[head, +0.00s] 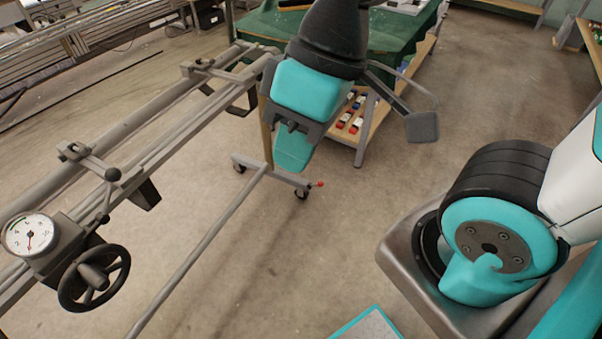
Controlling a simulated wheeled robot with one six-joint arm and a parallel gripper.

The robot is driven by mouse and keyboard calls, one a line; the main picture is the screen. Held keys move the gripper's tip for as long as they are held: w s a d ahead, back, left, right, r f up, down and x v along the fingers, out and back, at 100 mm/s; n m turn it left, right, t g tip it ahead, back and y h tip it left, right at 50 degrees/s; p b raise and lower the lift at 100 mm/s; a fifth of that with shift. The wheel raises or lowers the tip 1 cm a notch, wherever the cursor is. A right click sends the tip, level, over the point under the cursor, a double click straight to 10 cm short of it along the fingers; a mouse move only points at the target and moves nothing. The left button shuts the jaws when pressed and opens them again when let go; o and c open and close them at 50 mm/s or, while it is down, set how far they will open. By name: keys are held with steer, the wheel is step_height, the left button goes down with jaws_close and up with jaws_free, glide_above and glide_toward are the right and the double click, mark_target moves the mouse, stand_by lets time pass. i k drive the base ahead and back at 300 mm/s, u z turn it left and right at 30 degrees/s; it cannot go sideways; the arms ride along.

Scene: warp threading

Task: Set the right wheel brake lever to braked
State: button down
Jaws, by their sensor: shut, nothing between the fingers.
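The brake lever with a red knob (319,184) sticks out to the right beside the right caster wheel (301,193), at the foot of the grey loom frame. Its tilt is too small to judge as braked or free. My gripper (290,163), teal and dark grey, points down above and slightly left of the lever. It is shut and empty, and appears apart from the lever. It hides part of the frame's upright.
A left caster (238,168) stands on the same foot bar. A dial gauge (30,236) and black handwheel (93,278) are at the lower left. A green-topped bench (262,28) with a lower shelf stands behind. Floor right of the lever is clear.

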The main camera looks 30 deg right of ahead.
mark_target(320, 183)
steer(key=z, duration=0.35)
steer(key=i, duration=1.1)
steer(key=z, duration=0.6)
